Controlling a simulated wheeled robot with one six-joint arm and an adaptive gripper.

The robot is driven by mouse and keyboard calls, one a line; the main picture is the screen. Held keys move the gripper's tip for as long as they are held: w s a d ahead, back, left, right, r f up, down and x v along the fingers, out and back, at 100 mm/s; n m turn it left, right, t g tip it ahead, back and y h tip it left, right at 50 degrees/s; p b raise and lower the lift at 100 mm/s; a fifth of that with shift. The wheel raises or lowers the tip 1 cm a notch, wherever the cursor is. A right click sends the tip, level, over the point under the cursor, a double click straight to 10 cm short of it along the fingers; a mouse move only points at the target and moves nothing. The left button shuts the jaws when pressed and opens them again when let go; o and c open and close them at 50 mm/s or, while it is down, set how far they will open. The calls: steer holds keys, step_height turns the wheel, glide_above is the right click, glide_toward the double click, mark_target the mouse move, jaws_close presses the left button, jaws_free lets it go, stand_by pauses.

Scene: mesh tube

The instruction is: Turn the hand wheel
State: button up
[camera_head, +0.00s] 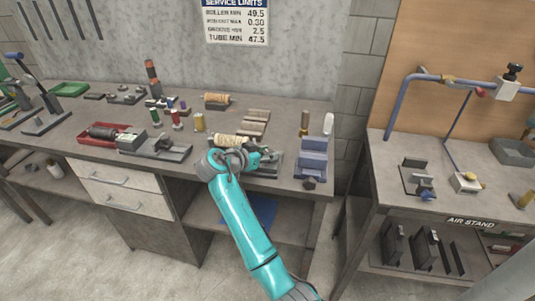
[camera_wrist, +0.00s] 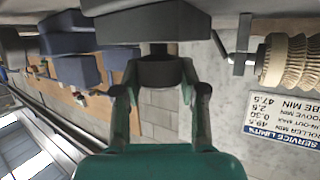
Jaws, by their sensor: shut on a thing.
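My gripper (camera_head: 262,153) is at the right end of a bench fixture, beside a cream ribbed roller (camera_head: 232,140). In the wrist view my gripper (camera_wrist: 160,88) has its two fingers on either side of a dark round part (camera_wrist: 160,72) and is shut on it. This part sits against a dark grey block (camera_wrist: 155,25); it may be the hand wheel, but its rim is mostly hidden by the fingers. The ribbed roller also shows in the wrist view (camera_wrist: 290,60), with a bent metal crank (camera_wrist: 222,45) beside it.
Blue stepped blocks (camera_head: 313,160) stand close to the right of my gripper. Spools, a red tray (camera_head: 108,133) and small fixtures fill the grey bench to the left. A second table, the air stand (camera_head: 470,222), is across a gap to the right.

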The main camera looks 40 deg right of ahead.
mark_target(263, 153)
steer(key=m+g, duration=0.4)
steer(key=g, duration=0.1)
steer(key=shift+w+m+g+y, duration=0.1)
steer(key=shift+m+g+y, duration=0.2)
steer(key=shift+m, duration=0.1)
steer(key=shift+f, duration=0.1)
steer(key=o, duration=1.1)
steer(key=shift+o, duration=0.2)
steer(key=v, duration=0.7)
steer(key=shift+w+a, duration=0.1)
steer(key=shift+w, duration=0.1)
